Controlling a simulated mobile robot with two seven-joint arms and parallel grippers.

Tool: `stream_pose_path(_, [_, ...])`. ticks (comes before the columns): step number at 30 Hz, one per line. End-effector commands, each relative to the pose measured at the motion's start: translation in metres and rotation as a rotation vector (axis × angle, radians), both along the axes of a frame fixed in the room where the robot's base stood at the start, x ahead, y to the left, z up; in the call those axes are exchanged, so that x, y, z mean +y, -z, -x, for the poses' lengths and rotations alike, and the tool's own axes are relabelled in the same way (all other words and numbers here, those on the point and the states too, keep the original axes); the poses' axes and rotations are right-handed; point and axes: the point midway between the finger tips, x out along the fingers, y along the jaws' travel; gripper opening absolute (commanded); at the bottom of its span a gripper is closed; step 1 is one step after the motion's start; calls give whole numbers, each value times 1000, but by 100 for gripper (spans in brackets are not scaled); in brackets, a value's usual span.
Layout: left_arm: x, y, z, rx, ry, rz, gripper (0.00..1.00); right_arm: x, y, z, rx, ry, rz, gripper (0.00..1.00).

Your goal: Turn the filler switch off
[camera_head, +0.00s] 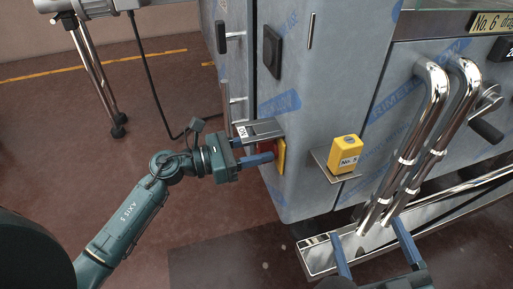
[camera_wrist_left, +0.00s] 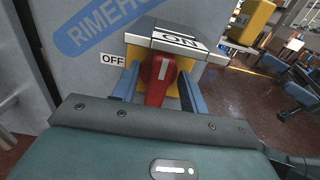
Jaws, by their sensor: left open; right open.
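The filler switch is a red knob (camera_wrist_left: 160,82) on a yellow plate, under a grey hood with an ON label (camera_wrist_left: 180,41). An OFF label (camera_wrist_left: 113,60) is on the panel to its left. The knob's white mark points up toward ON in the left wrist view. My left gripper (camera_head: 260,150) is open, its blue fingers on either side of the knob; I cannot tell whether they touch it. In the head view the yellow plate (camera_head: 282,156) shows, and the hood and gripper partly hide the knob. My right gripper (camera_head: 370,236) is open and empty at the lower right.
A yellow No. 5 box (camera_head: 345,150) sits on a small shelf right of the switch. Chrome pipes (camera_head: 425,115) and a steel rail (camera_head: 320,257) are near my right gripper. Floor (camera_head: 100,130) is clear at left, apart from a stand (camera_head: 95,65) and a hanging cable.

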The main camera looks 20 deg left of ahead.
Motion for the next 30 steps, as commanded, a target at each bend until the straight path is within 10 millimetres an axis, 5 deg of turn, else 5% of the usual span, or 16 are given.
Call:
stream_pose_path(7, [-1, 0, 0, 0, 0, 0, 44, 0, 0, 0, 0, 0, 0, 84])
stream_pose_path(23, [0, 0, 0, 1, 1, -1, 0, 0, -1, 0, -2, -1, 0, 84])
stream_pose_path(30, [0, 0, 0, 15, 1, 8, 0, 0, -4, 0, -4, -1, 3, 84])
